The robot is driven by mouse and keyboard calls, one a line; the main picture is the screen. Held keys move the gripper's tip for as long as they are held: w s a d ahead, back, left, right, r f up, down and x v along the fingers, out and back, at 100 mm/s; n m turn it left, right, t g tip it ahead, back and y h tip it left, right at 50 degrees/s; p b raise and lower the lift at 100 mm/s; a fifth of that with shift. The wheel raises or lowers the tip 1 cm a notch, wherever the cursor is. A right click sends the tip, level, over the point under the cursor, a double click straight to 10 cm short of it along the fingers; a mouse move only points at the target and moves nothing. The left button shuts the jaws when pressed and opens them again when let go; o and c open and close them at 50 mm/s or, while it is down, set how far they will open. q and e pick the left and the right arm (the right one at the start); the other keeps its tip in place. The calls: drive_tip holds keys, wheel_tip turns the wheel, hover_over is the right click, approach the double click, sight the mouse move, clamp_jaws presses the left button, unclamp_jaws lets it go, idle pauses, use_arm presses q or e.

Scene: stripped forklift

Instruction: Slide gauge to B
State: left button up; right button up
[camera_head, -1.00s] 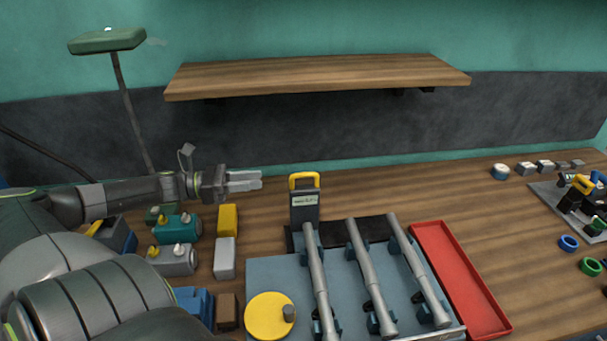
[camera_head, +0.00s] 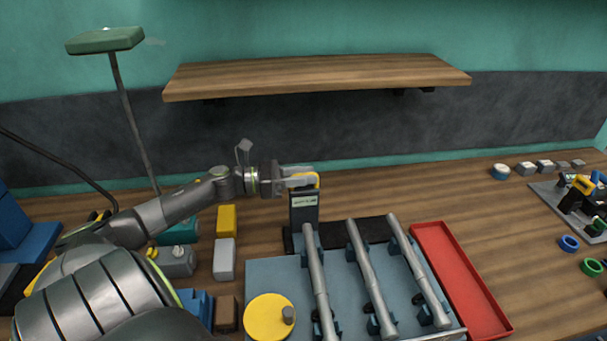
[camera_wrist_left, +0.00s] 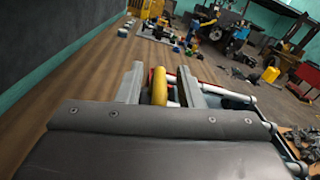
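The gauge (camera_head: 304,207) is a dark upright block with a small pale display and a yellow handle on top. It stands at the left end of a black strip (camera_head: 373,229), behind the first of three grey rods. My left gripper (camera_head: 303,178) is at the yellow handle. In the left wrist view the handle (camera_wrist_left: 159,87) lies between the two open fingers (camera_wrist_left: 160,88), with a gap on each side. The gauge body is hidden in that view. My right gripper is not in view. I cannot make out a letter B.
Three grey rods (camera_head: 369,275) lie in cradles on a blue-grey plate (camera_head: 268,273) with a yellow disc (camera_head: 269,317). A red tray (camera_head: 463,281) lies right. Coloured blocks (camera_head: 225,258) stand left. A wooden shelf (camera_head: 318,78) hangs above.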

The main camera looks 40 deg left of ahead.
use_arm(q)
clamp_jaws()
idle(0.3)
